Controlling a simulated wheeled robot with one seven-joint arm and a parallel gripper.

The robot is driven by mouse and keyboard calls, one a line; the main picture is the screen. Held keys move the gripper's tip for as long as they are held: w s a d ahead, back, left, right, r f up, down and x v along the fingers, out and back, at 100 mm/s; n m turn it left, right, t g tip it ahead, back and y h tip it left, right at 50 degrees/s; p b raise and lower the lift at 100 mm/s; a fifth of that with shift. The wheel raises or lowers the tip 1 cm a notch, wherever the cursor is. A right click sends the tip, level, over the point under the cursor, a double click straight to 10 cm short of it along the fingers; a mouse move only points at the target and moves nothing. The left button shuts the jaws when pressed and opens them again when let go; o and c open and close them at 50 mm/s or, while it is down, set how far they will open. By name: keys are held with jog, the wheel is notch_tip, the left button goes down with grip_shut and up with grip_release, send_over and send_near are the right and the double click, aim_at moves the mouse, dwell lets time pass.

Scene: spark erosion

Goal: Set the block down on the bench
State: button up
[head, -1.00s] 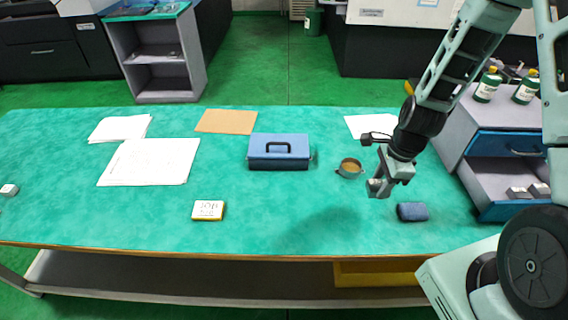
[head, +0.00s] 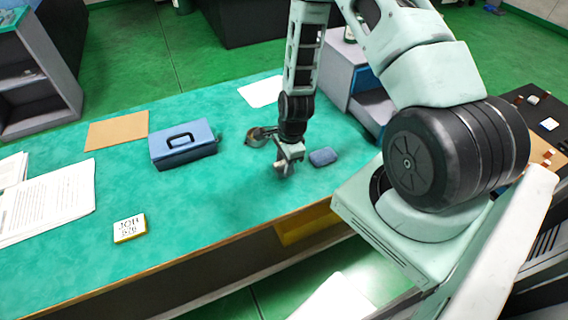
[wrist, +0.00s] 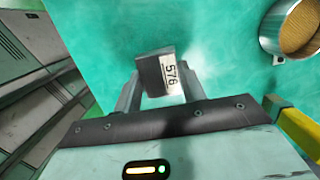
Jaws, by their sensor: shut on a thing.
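The block is a small grey piece with a white label reading 578; in the wrist view the block (wrist: 155,75) sits between my two fingers. My gripper (wrist: 158,90) is shut on it. In the head view my gripper (head: 284,170) hangs over the green bench (head: 215,215), near its front edge. The block is too small and covered there to make out clearly. In the wrist view the bench top (wrist: 125,25) lies beyond the block, and I cannot tell how large the gap is.
Bench space between card and gripper is clear.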

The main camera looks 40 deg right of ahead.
jog(key=shift+f, duration=0.6)
jog(key=shift+f, duration=0.15)
jog(key=o, duration=1.3)
jog(key=shift+o, duration=0.2)
